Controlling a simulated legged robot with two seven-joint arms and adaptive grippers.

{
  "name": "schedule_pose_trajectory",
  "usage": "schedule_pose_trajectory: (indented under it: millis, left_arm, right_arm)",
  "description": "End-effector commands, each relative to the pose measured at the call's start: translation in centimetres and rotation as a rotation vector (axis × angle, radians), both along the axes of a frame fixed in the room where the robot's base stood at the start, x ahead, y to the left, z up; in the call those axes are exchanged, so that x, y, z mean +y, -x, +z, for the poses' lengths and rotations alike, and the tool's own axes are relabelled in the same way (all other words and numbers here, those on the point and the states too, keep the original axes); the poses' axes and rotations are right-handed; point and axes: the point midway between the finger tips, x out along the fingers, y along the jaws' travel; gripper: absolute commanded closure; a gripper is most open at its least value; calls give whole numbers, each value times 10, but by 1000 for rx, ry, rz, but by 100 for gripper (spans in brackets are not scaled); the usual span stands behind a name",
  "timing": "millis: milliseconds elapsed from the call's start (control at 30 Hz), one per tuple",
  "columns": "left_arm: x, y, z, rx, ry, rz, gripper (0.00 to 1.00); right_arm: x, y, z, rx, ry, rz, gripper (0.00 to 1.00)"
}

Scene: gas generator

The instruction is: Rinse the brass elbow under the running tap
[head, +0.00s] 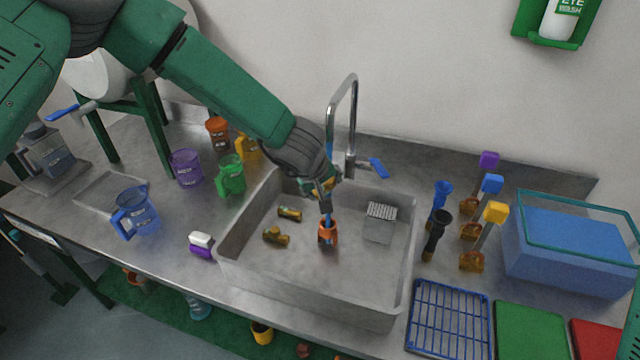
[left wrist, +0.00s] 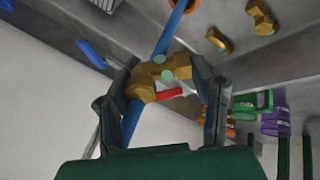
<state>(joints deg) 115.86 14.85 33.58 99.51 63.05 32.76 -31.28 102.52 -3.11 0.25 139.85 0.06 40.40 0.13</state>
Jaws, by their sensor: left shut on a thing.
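My left gripper (head: 324,192) is below the tap's spout, over the sink (head: 250,270). It is shut on a brass elbow (left wrist: 146,82), which shows between its two fingers in the left wrist view. The elbow has pale green patches. A blue water stream (left wrist: 172,30) runs past or onto the elbow; I cannot tell if it strikes it. Below the gripper, the stream ends at an orange ring-like piece (head: 327,236) on the sink floor. The tap (head: 353,110) has a blue lever (head: 378,167). My right gripper is out of view.
Jugs (head: 137,212) stand left. Brushes, a blue rack (head: 450,318) and a blue tub (head: 565,250) stand right.

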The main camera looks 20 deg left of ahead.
Motion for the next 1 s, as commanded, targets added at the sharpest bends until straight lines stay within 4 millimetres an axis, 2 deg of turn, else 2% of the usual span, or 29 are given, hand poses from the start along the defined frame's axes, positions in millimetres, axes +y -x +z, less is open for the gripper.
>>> schedule_pose_trajectory:
  millis: [267, 700, 1000]
  left_arm:
    - [3, 1, -1, 2, 4, 1, 81]
    - [-12, 4, -1, 1, -1, 2, 81]
    - [-4, 2, 0, 2, 2, 2, 81]
  right_arm:
    - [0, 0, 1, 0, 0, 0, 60]
    - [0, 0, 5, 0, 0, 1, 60]
    - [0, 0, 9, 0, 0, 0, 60]
